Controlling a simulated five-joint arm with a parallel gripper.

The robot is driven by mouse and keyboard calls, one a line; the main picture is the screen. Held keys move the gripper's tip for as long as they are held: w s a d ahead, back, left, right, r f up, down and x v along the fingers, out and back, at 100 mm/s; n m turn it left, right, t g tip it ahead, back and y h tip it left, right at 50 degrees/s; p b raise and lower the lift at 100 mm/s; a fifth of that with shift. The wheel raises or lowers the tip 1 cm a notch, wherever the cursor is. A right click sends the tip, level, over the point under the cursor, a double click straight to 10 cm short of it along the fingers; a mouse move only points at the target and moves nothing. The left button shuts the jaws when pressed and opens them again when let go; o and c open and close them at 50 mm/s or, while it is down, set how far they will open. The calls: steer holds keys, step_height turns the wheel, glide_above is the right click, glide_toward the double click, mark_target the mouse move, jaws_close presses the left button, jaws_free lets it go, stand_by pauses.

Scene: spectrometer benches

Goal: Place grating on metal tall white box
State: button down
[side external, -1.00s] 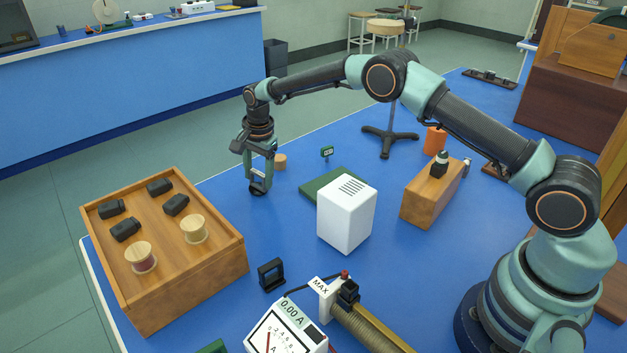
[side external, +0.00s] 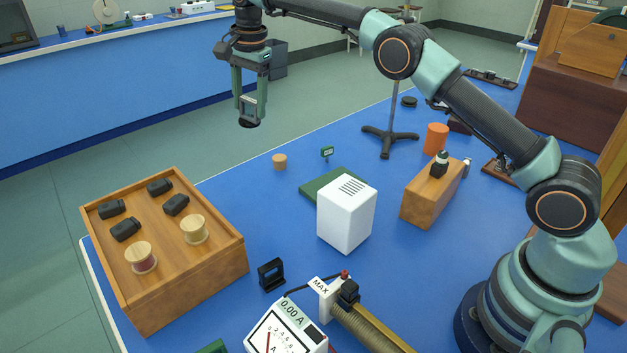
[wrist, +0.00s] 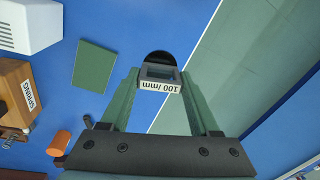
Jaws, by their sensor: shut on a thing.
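My gripper (side external: 250,98) is shut on a small dark-framed grating (side external: 249,112), held upright well above the blue bench. In the wrist view the grating (wrist: 160,76) sits between the fingertips, with a white label reading "100 /mm" and a dark rounded base. The tall white box (side external: 345,217) with dark slots in its top stands on the bench, below and to the right of my gripper. Its top is bare. The white box (wrist: 28,25) also shows at the upper left of the wrist view.
A green mat (side external: 322,186) lies behind the white box. A wooden block (side external: 428,198) stands to its right, and a wooden tray (side external: 200,268) with spools to its left. A second dark-framed piece (side external: 271,274), a meter (side external: 287,332) and a coil rheostat (side external: 365,328) are in front.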

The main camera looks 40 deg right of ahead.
steer(key=shift+s+r, duration=0.15)
steer(key=shift+r, duration=0.35)
steer(key=s+d+r+n, duration=0.2)
steer(key=s+r+n, duration=0.2)
steer(key=s+r, duration=0.45)
step_height(320, 180, up, 4)
steer(key=n+g, duration=0.1)
steer(key=n, duration=0.3)
glide_above(347, 190)
steer(key=shift+n, duration=0.3)
step_height(347, 190, down, 20)
steer(key=shift+s+r, duration=0.1)
steer(key=shift+r, duration=0.1)
steer(key=shift+f, duration=0.15)
steer(key=shift+c, duration=0.6)
jaws_free()
